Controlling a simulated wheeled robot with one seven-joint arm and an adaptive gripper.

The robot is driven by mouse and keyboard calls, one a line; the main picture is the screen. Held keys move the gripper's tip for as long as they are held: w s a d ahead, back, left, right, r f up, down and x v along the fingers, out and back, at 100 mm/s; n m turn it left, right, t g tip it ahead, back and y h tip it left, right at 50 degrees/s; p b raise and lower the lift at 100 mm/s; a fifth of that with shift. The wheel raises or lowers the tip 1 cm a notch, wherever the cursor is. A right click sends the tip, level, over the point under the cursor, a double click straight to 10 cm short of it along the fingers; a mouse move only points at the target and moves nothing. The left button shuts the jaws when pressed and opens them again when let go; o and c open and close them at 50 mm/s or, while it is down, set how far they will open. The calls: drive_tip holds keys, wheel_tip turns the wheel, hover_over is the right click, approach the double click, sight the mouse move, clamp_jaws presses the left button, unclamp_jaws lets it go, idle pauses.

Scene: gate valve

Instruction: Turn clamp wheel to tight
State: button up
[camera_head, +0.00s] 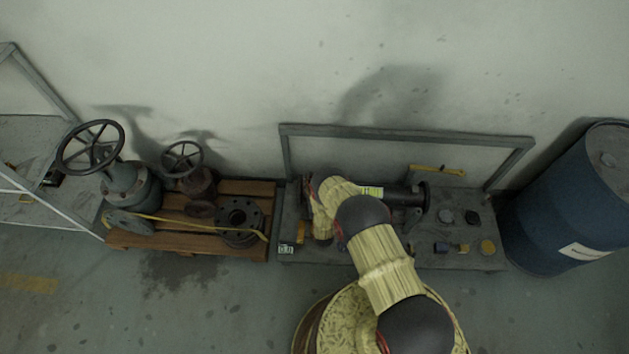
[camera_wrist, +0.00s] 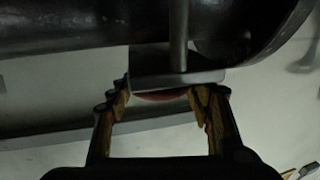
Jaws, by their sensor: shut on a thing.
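In the wrist view a thin reddish rim (camera_wrist: 160,97), which looks like the edge of the clamp wheel, shows below a grey metal block (camera_wrist: 150,77). A vertical rod (camera_wrist: 178,35) stands on the block. My gripper (camera_wrist: 161,100) has one finger on each side of the reddish rim, shut on it. Most of the wheel is hidden by the block. A dark pipe-like body (camera_wrist: 75,22) runs above. In the head view this body (camera_head: 400,194) lies on the workbench (camera_head: 345,252), and my arm hides the wheel and gripper.
A pallet (camera_head: 150,240) with two handwheel valves (camera_head: 125,185) (camera_head: 197,183) and a flange (camera_head: 240,218) is left of the bench. A blue drum (camera_head: 565,210) stands at right. Small parts (camera_head: 463,248) lie on the bench's right side. A frame rail (camera_head: 400,131) runs behind.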

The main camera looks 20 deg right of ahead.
drive_tip(key=shift+m+h, duration=0.7)
drive_tip(key=shift+h, duration=0.4)
drive_tip(key=o, duration=0.9)
drive_tip(key=v, duration=1.2)
drive_tip(key=shift+r, duration=0.2)
